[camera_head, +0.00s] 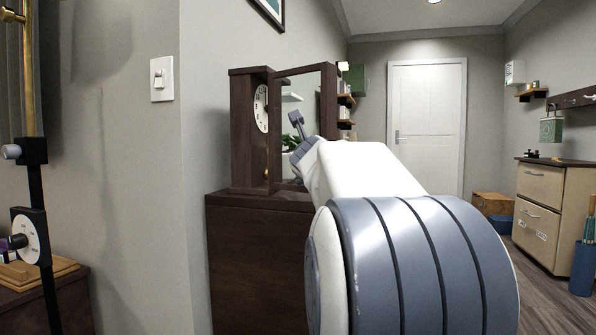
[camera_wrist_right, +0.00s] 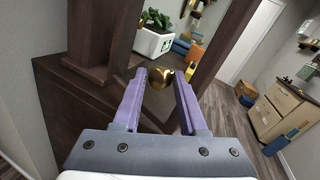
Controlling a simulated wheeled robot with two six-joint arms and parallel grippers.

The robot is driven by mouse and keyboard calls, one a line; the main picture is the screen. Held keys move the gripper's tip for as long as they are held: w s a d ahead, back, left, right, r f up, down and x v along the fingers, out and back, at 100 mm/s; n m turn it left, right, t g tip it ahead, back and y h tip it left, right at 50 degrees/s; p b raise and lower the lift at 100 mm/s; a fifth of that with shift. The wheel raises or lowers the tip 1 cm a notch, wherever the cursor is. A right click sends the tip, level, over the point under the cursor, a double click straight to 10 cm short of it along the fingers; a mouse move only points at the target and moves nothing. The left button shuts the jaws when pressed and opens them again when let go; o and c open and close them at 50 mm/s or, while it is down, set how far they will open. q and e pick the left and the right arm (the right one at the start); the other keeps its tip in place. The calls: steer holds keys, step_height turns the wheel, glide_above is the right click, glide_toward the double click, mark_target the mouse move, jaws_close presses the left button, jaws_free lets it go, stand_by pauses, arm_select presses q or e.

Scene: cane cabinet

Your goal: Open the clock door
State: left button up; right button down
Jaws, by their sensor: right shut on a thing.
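The dark wooden clock (camera_head: 249,130) stands on a brown cabinet (camera_head: 262,270) in the head view, its white dial (camera_head: 261,108) showing. The clock door (camera_head: 328,98), a dark frame around a see-through pane, stands swung out to the right, away from the clock body. My right gripper (camera_head: 298,132) is at the door, with my white arm hiding the door's lower part. In the right wrist view, its purple fingers (camera_wrist_right: 161,77) are on either side of a brass knob (camera_wrist_right: 157,80) on the door frame (camera_wrist_right: 219,48), shut on it. My left gripper is not in view.
A potted plant in a white pot (camera_wrist_right: 154,40) shows beyond the door frame. A wall with a light switch (camera_head: 161,79) is left of the clock. A drawer cabinet (camera_head: 541,208) stands at the right, with open floor before it.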

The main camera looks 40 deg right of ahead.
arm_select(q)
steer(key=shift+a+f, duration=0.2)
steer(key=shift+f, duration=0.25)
arm_select(e)
steer(key=shift+w+a+t+y, duration=0.3)
steer(key=shift+w+a+y, duration=0.1)
steer(key=shift+w+a, duration=0.45)
steer(key=shift+n, duration=0.3)
steer(key=c, duration=0.9)
jaws_free()
steer(key=shift+s, duration=0.1)
steer(key=o, duration=0.4)
steer(key=shift+w+f, duration=0.1)
steer(key=shift+w, duration=0.15)
steer(key=shift+c, duration=0.2)
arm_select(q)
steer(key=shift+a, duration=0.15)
arm_select(e)
steer(key=shift+s, duration=0.1)
